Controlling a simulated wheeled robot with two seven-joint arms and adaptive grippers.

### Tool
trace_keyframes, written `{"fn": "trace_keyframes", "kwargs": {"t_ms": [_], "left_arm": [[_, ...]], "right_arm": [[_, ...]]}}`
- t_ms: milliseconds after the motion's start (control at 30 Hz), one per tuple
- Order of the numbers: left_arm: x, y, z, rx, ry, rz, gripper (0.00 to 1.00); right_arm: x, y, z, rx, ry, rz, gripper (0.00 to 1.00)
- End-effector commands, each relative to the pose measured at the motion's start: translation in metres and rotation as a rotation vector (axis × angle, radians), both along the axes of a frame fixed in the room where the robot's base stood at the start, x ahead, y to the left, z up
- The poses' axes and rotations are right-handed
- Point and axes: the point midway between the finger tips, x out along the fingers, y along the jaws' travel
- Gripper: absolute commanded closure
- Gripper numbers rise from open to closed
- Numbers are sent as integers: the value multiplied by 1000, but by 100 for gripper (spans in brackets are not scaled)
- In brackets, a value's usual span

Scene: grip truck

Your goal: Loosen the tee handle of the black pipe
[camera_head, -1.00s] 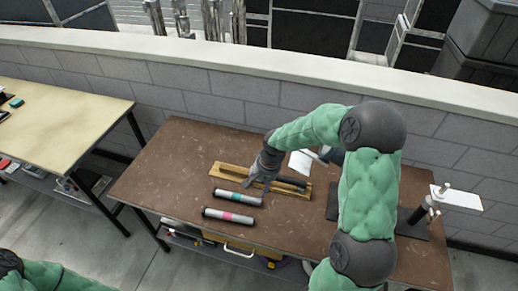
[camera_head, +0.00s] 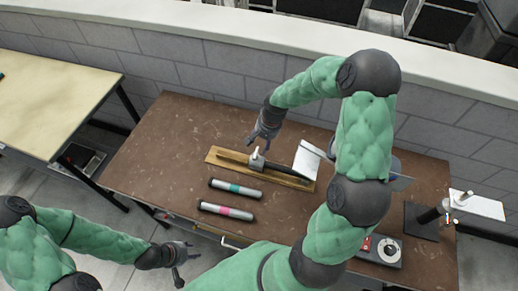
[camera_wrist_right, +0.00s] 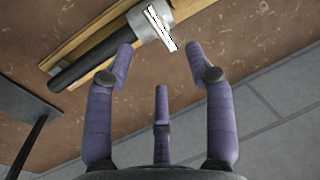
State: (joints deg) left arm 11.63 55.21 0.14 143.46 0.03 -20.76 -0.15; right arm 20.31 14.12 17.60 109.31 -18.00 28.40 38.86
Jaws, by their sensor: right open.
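The black pipe (camera_head: 276,171) lies in a wooden holder (camera_head: 212,155) on the brown table. A light tee handle (camera_head: 257,158) stands up from a grey collar on it. My right gripper (camera_head: 263,141) is just behind the tee handle, its fingers spread and empty. In the right wrist view, the black pipe (camera_wrist_right: 92,61) and the white tee handle (camera_wrist_right: 160,27) show beyond the open fingers (camera_wrist_right: 162,64), apart from them. My left gripper (camera_head: 178,262) is in front of the table's front edge, away from the pipe; its finger state is unclear.
Two silver tubes with black ends, one with a teal band (camera_head: 235,188) and one with a pink band (camera_head: 226,210), lie in front of the holder. A black post (camera_head: 432,214) stands on a plate at the right. A low wall (camera_head: 200,70) runs behind the table.

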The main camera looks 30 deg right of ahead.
Motion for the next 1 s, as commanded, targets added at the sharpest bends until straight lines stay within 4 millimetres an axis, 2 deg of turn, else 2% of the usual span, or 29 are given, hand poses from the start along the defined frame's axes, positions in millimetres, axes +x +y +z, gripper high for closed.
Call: {"fn": "trace_keyframes", "kwargs": {"t_ms": [33, 100, 333, 500, 800, 867, 1000], "left_arm": [[0, 0, -2, 0, 0, 0, 60], [0, 0, -4, 0, 0, 0, 60], [0, 0, -8, 0, -1, 0, 60], [0, 0, -8, 0, -1, 0, 60], [0, 0, -8, 0, -1, -1, 60], [0, 0, -8, 0, -1, 0, 60], [0, 0, -8, 0, -1, 0, 60]], "right_arm": [[0, 2, -12, 1, 4, 1, 46], [3, 4, -24, 2, 3, 0, 46], [8, 7, -54, 0, 0, 0, 46], [9, 9, -64, 0, 0, -1, 46], [10, 9, -66, 0, -1, -1, 46], [10, 9, -66, 0, -1, -1, 60], [10, 9, -65, 0, -1, -1, 99]]}}
